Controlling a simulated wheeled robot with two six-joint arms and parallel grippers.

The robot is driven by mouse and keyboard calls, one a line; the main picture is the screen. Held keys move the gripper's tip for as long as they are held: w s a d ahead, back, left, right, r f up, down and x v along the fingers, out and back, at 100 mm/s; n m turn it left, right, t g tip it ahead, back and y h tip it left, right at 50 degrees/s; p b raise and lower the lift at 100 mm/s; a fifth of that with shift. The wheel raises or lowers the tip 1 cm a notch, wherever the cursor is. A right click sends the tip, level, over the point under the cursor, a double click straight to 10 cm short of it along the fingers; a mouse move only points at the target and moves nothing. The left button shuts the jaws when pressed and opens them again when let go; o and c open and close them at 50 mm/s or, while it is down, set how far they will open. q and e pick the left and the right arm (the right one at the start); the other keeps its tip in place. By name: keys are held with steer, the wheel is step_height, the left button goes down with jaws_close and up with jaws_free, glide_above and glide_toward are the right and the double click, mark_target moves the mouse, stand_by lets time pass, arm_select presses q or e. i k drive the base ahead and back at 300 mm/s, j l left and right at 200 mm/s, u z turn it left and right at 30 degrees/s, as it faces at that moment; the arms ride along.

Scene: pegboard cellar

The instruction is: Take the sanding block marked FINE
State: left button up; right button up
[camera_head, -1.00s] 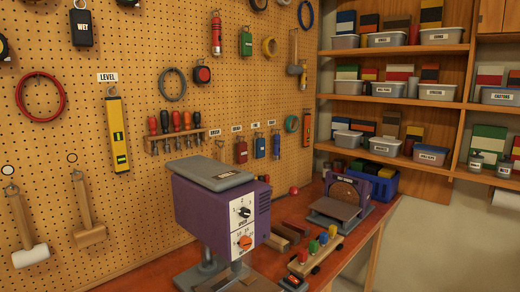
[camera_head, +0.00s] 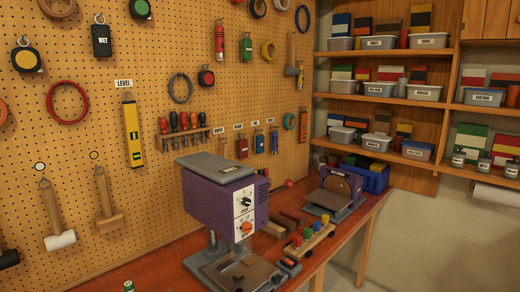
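No block with a readable FINE mark shows. Several brown blocks, possibly sanding blocks, lie on the workbench (camera_head: 165,272) behind the drill press; one is the block (camera_head: 272,229). Their markings cannot be read, and the press partly hides them. Neither of my grippers is in view.
A purple drill press (camera_head: 215,205) stands on the bench. Right of it are a rack with coloured knobs (camera_head: 310,237), a disc sander (camera_head: 335,192) and a blue crate (camera_head: 375,180). A pegboard (camera_head: 90,130) with hanging tools backs the bench. Shelves (camera_head: 385,103) hold labelled bins.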

mark_target(259, 140)
steer(key=i+l, duration=0.8)
steer(key=l, duration=0.2)
steer(key=i+l+z, duration=0.1)
steer(key=i+l, duration=0.75)
steer(key=l, duration=0.15)
